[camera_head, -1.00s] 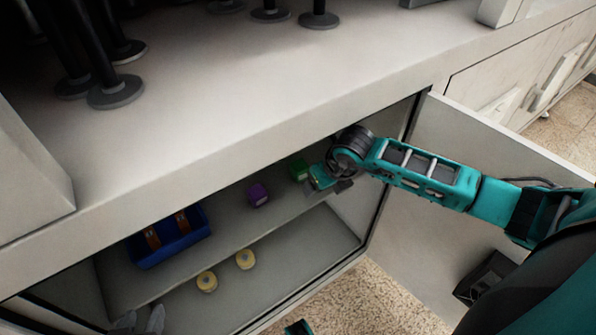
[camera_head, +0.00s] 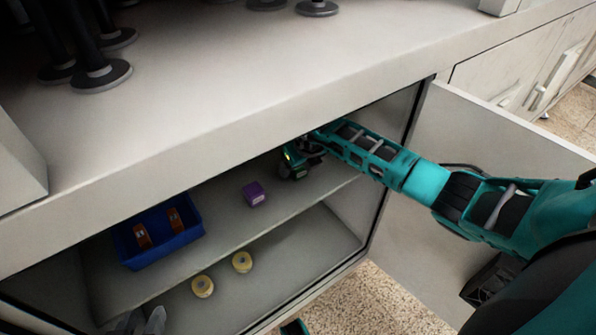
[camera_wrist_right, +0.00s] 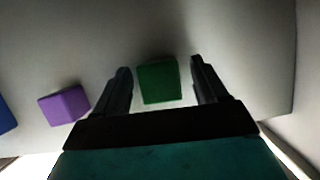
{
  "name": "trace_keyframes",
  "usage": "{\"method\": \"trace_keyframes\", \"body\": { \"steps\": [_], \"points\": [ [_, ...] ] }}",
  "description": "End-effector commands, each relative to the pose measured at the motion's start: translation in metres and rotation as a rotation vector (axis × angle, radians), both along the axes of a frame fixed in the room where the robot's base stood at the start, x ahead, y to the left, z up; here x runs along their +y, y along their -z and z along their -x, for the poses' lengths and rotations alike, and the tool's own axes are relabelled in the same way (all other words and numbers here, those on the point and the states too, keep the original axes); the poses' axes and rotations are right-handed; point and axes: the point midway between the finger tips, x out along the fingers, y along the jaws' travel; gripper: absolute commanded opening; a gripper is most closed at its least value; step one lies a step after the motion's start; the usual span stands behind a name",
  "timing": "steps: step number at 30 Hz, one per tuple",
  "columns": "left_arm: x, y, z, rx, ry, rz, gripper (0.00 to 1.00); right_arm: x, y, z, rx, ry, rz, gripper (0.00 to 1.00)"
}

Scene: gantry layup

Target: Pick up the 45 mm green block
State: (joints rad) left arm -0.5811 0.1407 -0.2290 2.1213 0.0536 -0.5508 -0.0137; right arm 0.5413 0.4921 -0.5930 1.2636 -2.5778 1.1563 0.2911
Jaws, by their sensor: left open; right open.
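The green block (camera_wrist_right: 159,82) lies between the two dark fingers of my right gripper (camera_wrist_right: 161,78) in the right wrist view, with a gap on each side. In the head view my right gripper (camera_head: 297,160) is inside the cabinet over the upper shelf and largely hides the block. The right gripper is open and nothing is clamped.
A purple block (camera_head: 254,194) sits left of the green one on the upper shelf (camera_head: 222,222). A blue bin (camera_head: 160,255) with orange-brown items is farther left. Two yellow rolls (camera_head: 203,287) lie below. The countertop edge (camera_head: 200,185) overhangs; the open door (camera_head: 445,150) is right.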

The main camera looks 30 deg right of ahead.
Motion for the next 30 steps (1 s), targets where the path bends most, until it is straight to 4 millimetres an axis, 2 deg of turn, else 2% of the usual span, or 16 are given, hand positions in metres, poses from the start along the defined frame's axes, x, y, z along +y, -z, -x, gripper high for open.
{"method": "trace_keyframes", "body": {
  "steps": [8,25,30],
  "points": [
    [-0.0020,-0.0062,-0.0023,-0.014,0.004,0.004,0.43,0.0002,0.0018,-0.0011,0.000,0.000,0.000,0.71],
    [0.0008,-0.0033,-0.0025,-0.010,0.000,-0.001,0.43,-0.0001,0.0020,-0.0006,0.000,0.000,0.000,0.17],
    [0.0012,-0.0032,-0.0025,-0.010,-0.001,-0.002,0.43,0.0000,0.0018,-0.0009,0.000,0.000,0.000,0.15]
  ]
}}
